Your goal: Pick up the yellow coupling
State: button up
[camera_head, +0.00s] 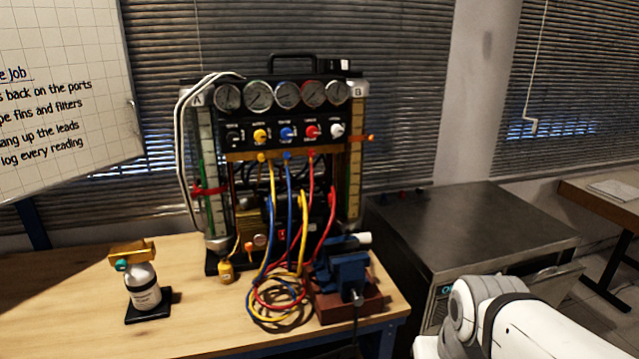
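A small yellow piece (226,271), which looks like the yellow coupling, is at the lower left front of the gauge rig (292,132), by the table top. A thin yellow line runs up from it toward the rig. Yellow, blue and red hoses (272,200) hang from the rig's front and coil on the table. Their ends are hard to make out in the tangle. Part of my white arm shows at the lower right, well apart from the yellow piece. My gripper is out of view.
A grey bottle with a brass top (144,286) stands on a black pad at the left. A blue vise (345,270) on a red-brown block stands right of the coils. A dark cabinet (475,225) is at the right. Bare wooden table (195,330) lies in front.

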aim_at(301, 206)
jog(key=u, duration=0.4)
jog(key=i, duration=1.15)
jog(key=u, duration=0.75)
jog(key=k, duration=0.9)
jog(key=u, duration=0.15)
jog(key=i, duration=0.95)
jog(key=z, duration=0.1)
